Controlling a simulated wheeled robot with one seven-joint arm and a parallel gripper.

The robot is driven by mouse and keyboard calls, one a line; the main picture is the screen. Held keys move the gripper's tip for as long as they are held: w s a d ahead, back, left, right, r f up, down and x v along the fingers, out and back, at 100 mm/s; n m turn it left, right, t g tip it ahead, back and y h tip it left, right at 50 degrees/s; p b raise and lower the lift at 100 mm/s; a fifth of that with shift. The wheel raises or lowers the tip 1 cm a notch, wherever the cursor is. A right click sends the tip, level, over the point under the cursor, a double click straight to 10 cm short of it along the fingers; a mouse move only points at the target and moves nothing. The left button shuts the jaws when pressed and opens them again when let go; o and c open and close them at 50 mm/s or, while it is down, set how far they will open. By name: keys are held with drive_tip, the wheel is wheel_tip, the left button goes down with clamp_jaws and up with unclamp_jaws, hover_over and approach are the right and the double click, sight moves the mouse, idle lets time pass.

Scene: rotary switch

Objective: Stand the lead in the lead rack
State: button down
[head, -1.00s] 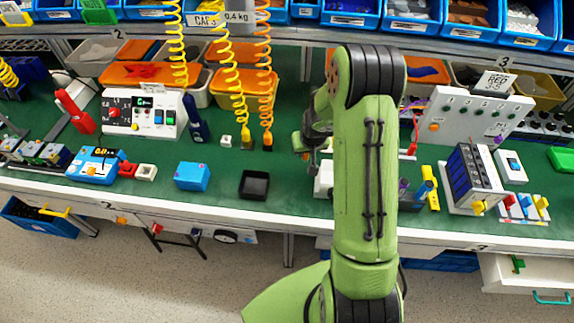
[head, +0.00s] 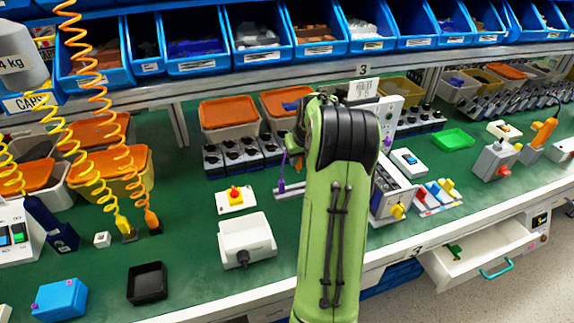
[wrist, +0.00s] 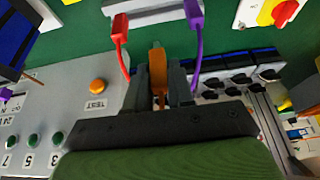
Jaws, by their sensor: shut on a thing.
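My gripper (wrist: 158,85) is shut on an orange lead (wrist: 157,72), which stands between the two dark fingers in the wrist view. The grey lead rack (wrist: 155,14) lies just beyond the fingertips. A red lead (wrist: 119,28) and a purple lead (wrist: 194,14) are at its two sides, and the orange lead is between them. I cannot tell whether the orange lead touches the rack. In the head view, the rack (head: 290,191) shows left of my arm with the purple lead (head: 281,186) at its left end.
A pale test panel (wrist: 60,110) with an orange button and green sockets is close on the left in the wrist view. Black rotary units (head: 240,155) stand behind the rack. A red-yellow switch (head: 235,198) and a white box (head: 247,238) are to its left.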

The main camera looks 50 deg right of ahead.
sight(299, 170)
drive_tip(key=shift+a, duration=0.1)
wheel_tip(299, 170, down, 6)
drive_tip(key=b, duration=0.4)
drive_tip(key=shift+f, duration=0.1)
idle(1.1)
drive_tip(key=shift+f+b, duration=0.95)
drive_tip(key=shift+f, duration=0.2)
drive_tip(key=c, duration=0.9)
unclamp_jaws()
drive_tip(key=shift+r, duration=0.1)
drive_tip(key=p+v, duration=0.5)
drive_tip(key=v, duration=1)
drive_tip(key=shift+s+r, duration=0.2)
drive_tip(key=shift+r, duration=0.05)
